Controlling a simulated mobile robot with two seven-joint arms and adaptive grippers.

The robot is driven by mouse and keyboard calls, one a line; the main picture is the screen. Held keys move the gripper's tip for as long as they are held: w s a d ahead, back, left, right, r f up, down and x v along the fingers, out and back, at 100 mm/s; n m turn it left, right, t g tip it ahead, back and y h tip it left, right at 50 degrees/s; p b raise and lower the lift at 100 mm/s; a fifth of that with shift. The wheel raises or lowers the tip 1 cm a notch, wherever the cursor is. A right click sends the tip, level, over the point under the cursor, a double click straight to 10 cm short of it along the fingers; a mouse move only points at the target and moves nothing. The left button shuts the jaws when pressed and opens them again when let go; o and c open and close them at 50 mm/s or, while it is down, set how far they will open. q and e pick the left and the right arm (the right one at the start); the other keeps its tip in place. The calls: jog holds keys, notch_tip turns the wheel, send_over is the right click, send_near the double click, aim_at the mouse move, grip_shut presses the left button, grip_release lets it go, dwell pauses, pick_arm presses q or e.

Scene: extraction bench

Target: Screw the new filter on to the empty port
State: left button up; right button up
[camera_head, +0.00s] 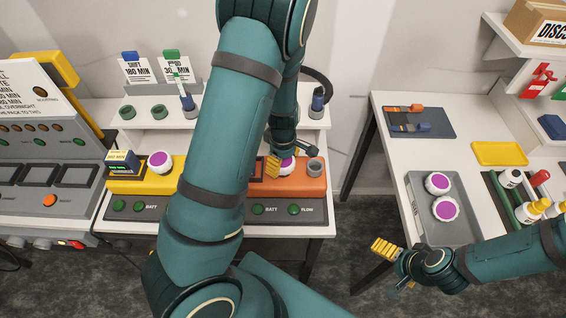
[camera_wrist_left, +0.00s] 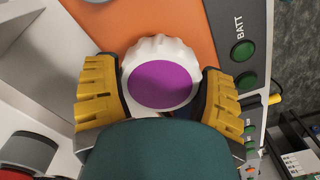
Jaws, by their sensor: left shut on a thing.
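A white filter with a purple top (camera_head: 287,164) is between the yellow fingers of my left gripper (camera_head: 275,166), at the top of the right orange unit (camera_head: 312,184). In the left wrist view the filter (camera_wrist_left: 160,82) lies between both fingers of my left gripper (camera_wrist_left: 160,92), close to the orange surface (camera_wrist_left: 190,22). Its underside is hidden, so I cannot tell how it sits on a port. A grey open port (camera_head: 314,166) stands just right of it. My right gripper (camera_head: 386,252) is over the floor by the right table; its finger opening is unclear.
Two more filters (camera_head: 437,183) (camera_head: 445,208) lie in a grey tray (camera_head: 462,232) on the right table. Bottles (camera_head: 530,210) stand beside it. My left arm hides the bench's middle.

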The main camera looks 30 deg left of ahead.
pick_arm(q)
jog(key=m, duration=0.4)
jog(key=shift+f, duration=0.1)
jog(key=o, duration=1.2)
jog(key=shift+m, duration=0.3)
jog(key=shift+o, duration=0.2)
